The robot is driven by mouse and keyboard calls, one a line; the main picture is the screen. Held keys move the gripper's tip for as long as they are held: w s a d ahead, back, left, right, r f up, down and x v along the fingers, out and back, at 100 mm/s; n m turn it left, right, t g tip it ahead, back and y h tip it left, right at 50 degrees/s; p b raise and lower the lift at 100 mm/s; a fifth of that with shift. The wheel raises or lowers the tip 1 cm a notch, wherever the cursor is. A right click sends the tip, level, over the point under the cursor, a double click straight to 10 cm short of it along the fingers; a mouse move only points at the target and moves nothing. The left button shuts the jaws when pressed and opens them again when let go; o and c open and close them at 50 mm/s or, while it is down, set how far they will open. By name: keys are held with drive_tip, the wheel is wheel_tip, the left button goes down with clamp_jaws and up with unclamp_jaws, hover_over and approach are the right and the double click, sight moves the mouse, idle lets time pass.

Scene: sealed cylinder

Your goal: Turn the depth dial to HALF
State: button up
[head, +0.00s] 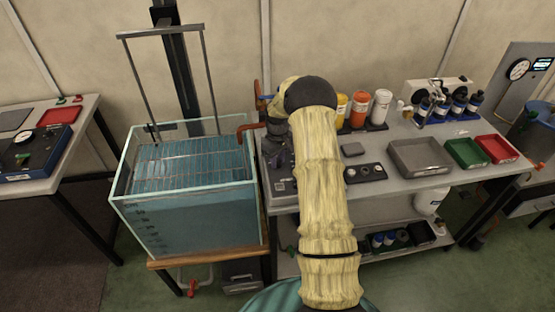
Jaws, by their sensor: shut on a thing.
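My arm reaches forward from the bottom middle, bends down at its far end, and covers part of the bench. My gripper (277,152) is the dark, partly hidden shape left of the arm, low over a grey control box (281,187) at the bench's left end. It is shut on what seems to be the depth dial, which the gripper and arm hide. I cannot read the dial's setting or marks. The glass tank (185,210), filled with blue water, stands just left of the gripper. A rack of slats (188,165) sits in it.
Right of my arm are a small panel with round knobs (365,172), orange and white bottles (361,110), a grey tray (420,157), and green (466,152) and red (497,148) trays.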

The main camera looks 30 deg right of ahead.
sight(278, 162)
drive_tip(key=shift+w+r, duration=0.15)
drive_tip(key=o, duration=1)
wheel_tip(278, 162, up, 17)
drive_tip(key=b, duration=0.2)
drive_tip(key=shift+r, duration=0.15)
